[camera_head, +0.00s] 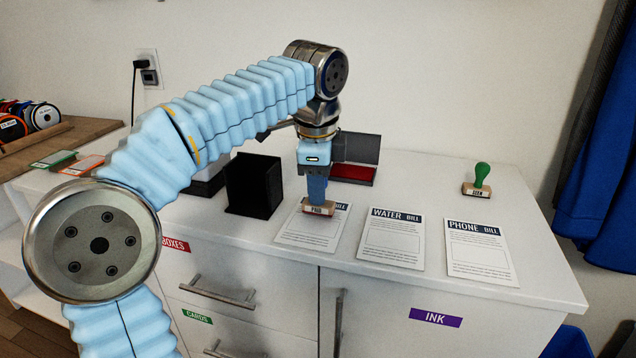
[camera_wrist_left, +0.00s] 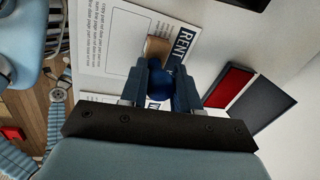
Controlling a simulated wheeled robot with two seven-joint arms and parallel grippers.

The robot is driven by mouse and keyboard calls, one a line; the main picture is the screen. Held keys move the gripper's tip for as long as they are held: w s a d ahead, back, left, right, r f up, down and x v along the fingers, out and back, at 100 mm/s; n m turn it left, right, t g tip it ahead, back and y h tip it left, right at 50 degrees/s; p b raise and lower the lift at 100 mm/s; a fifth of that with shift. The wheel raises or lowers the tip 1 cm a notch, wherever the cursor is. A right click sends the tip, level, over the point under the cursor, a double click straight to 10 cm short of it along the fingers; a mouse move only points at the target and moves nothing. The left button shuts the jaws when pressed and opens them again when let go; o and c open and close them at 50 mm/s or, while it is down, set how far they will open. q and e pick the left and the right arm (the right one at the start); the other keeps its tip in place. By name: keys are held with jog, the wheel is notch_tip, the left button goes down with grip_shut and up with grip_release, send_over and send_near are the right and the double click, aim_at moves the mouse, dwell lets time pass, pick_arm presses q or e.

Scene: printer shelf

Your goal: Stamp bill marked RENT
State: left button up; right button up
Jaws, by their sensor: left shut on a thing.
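The bill marked RENT (camera_head: 304,237) lies on the white cabinet top, leftmost of a row of bills. Its heading reads clearly in the left wrist view (camera_wrist_left: 118,45). My left gripper (camera_head: 317,190) points down over this bill and is shut on the blue handle of a wooden stamp (camera_head: 319,208) labelled PAID. In the left wrist view the stamp's block (camera_wrist_left: 157,46) covers the paper close to the heading. I cannot tell whether its face touches the paper. The stamp and gripper hide part of the bill. My right gripper is out of view.
The WATER bill (camera_head: 392,240) and PHONE bill (camera_head: 480,250) lie to the right. A green-handled stamp (camera_head: 478,180) stands at the back right. An open red ink pad (camera_head: 353,174) lies behind my gripper. A black holder (camera_head: 253,187) stands to the left.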

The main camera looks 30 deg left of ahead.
pick_arm(q)
jog(key=shift+f+b, duration=0.35)
jog(key=shift+f, duration=0.2)
dwell(0.8)
jog(key=shift+f, duration=0.1)
dwell(1.1)
notch_tip(320, 180, up, 3)
jog(key=p, duration=0.3)
jog(key=shift+p, duration=0.3)
notch_tip(320, 180, up, 2)
jog(key=shift+r+p, duration=0.1)
jog(key=shift+p, duration=0.25)
jog(key=shift+r, duration=0.95)
